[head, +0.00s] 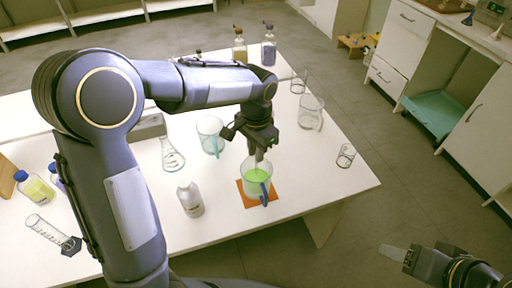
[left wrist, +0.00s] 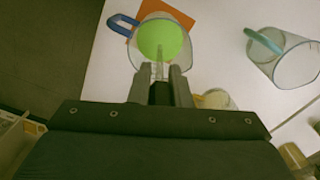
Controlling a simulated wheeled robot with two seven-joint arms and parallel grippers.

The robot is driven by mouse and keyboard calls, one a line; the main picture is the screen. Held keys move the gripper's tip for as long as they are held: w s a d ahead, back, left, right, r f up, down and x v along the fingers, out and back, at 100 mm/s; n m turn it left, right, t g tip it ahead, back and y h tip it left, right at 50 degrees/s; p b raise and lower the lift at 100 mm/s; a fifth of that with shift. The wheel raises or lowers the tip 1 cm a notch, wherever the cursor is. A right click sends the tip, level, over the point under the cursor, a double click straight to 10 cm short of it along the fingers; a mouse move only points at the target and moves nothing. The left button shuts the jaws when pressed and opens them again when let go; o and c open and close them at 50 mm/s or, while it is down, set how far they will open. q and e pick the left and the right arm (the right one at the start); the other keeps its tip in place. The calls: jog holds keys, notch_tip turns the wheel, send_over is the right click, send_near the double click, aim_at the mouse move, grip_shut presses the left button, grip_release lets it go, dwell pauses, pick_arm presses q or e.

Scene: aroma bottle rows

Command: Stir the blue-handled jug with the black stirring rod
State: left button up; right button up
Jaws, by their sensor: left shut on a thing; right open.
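The blue-handled jug (head: 249,167) holds bright green liquid and stands upright on an orange mat (head: 243,198) near the table's front edge. It also shows in the left wrist view (left wrist: 186,52), its blue handle at the upper left. My left gripper (head: 259,152) is above the jug, pointing down. In the left wrist view it is shut on the stirring rod, whose black part (left wrist: 160,93) sits between the fingers. The rod's thin, pale lower part reaches down to the green liquid; its tip is not clear. My right gripper (head: 397,252) is open and empty, off the table at the lower right.
A teal-handled jug (head: 209,129) stands left behind the gripper, with a flask (head: 172,155) beside it. Another clear jug (head: 311,112) and a small glass (head: 346,155) stand to the right.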

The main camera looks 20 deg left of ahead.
aim_at(256, 168)
pick_arm(q)
jog(key=shift+f+b, duration=2.45)
jog(key=shift+f, duration=1.35)
jog(key=shift+a, duration=0.15)
